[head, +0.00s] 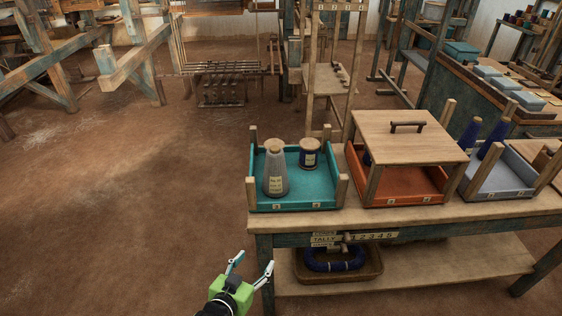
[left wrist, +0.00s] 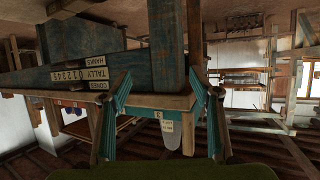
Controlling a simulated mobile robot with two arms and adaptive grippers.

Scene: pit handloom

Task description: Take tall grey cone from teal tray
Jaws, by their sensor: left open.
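The tall grey cone (head: 276,176), with a pale label and wooden top, stands upright in the left part of the teal tray (head: 313,188). A shorter dark blue spool (head: 309,155) stands behind it to the right. My left gripper (head: 254,262) is open and empty, in front of the bench and below the tray, apart from the cone. In the left wrist view, the open fingers (left wrist: 160,95) frame the bench edge, and a grey labelled shape that looks like the cone (left wrist: 172,138) shows beyond them, partly hidden. My right gripper is not in view.
The tray has wooden corner posts. Right of it on the bench (head: 480,207) stand an orange tray (head: 400,187) under a wooden lid (head: 408,133) and a grey tray (head: 497,176) with blue cones. A basket (head: 338,268) sits on the lower shelf. The floor at left is clear.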

